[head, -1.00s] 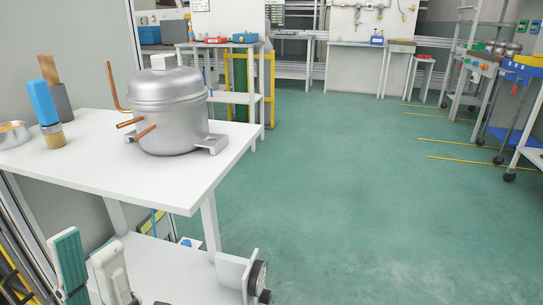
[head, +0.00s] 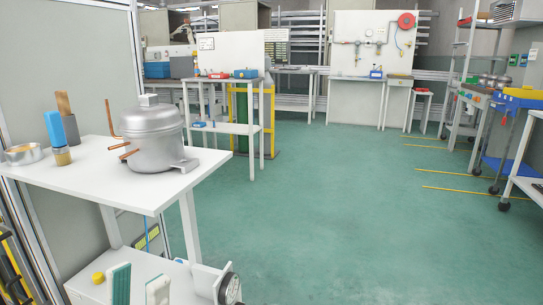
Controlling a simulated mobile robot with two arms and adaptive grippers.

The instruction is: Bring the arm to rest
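My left gripper (head: 138,284) shows at the bottom left of the head view, its two pale fingertips pointing up, one with a teal pad. The fingers are apart with nothing between them. It is in front of the white table, below the level of its top. My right gripper is not in view. The compressor (head: 153,137), a silver pot with copper pipes, stands upright on the white table (head: 148,192), well above and apart from my gripper.
A blue-handled brush (head: 54,129), a dark cup (head: 70,130) and a metal bowl (head: 24,154) stand on the table's left. Green floor (head: 330,220) is clear to the right. Wheeled carts (head: 525,165) line the far right.

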